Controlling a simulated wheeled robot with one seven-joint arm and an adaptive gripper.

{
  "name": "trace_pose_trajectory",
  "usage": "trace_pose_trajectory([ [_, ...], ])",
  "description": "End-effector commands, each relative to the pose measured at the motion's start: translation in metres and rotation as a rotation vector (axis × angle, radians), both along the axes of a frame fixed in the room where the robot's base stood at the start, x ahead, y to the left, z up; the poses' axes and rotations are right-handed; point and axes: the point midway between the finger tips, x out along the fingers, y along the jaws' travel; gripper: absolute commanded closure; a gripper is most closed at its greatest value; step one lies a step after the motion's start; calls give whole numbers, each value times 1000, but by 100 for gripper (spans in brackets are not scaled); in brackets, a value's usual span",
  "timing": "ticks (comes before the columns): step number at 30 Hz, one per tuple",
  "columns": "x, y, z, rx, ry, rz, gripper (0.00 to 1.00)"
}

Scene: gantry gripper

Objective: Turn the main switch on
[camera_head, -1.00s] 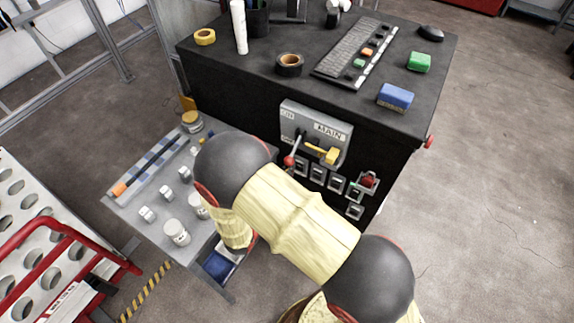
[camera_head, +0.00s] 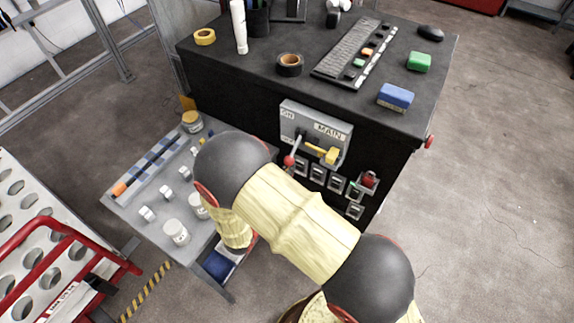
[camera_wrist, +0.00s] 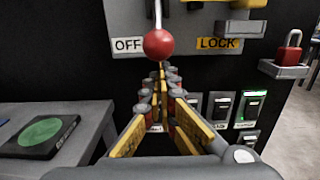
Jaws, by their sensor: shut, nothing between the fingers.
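The main switch is a grey panel (camera_head: 290,120) marked MAIN on the front of the black cabinet. Its lever ends in a red ball knob (camera_head: 289,161), hanging at the low end. In the wrist view the red knob (camera_wrist: 158,44) is beside the OFF label (camera_wrist: 128,45). In the head view my arm hides the gripper.
Small switches (camera_head: 317,173) and a red padlock-like part (camera_head: 369,179) are below the panel. A grey side table (camera_head: 150,188) with jars stands left of the cabinet. The cabinet top (camera_head: 340,100) holds tape rolls, a keyboard and blocks. The floor at right is clear.

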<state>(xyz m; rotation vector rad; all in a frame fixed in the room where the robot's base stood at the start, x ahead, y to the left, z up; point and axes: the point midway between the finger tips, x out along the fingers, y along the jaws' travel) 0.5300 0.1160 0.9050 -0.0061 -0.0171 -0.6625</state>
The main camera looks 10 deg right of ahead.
Motion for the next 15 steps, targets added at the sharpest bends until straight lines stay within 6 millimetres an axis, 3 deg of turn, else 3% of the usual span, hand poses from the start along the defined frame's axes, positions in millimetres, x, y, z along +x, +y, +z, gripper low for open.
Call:
trace_pose_trajectory([
  [8, 0, 0, 2, 0, 0, 0, 100],
  [15, 0, 0, 16, 1, -1, 0, 100],
])
